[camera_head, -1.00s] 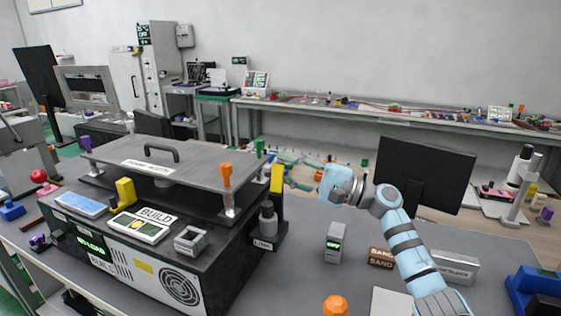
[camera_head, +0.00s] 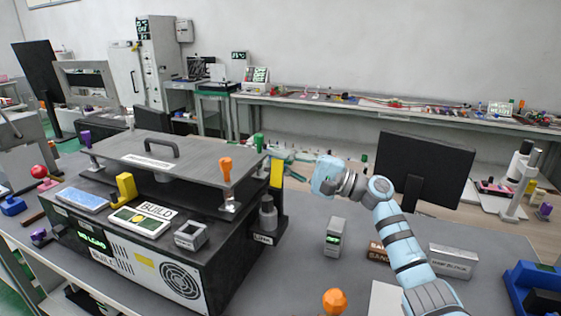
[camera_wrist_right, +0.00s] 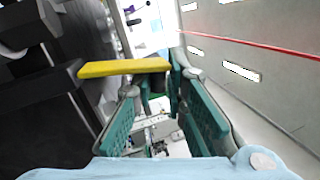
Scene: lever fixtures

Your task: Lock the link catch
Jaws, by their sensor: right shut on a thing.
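The link catch (camera_head: 267,213) is a dark bracket with a grey cylinder at the right end of the black machine, beside a partly readable "LINK" label. Its yellow lever (camera_head: 277,173) stands up at the machine's corner. It also shows in the right wrist view as a yellow bar (camera_wrist_right: 122,68) reaching from the dark machine side to my fingers. My right gripper (camera_head: 287,160) is at the lever, coming from the right; in the wrist view its teal-padded fingers (camera_wrist_right: 160,80) are shut on the lever's end. The exact contact is partly hidden. My left gripper is out of view.
The machine's grey lid (camera_head: 175,160) carries a black handle and an orange-knobbed post (camera_head: 225,172) near the lever. A small grey box (camera_head: 334,238), an orange knob (camera_head: 335,301) and a monitor (camera_head: 425,170) stand to the right. The grey tabletop between them is mostly clear.

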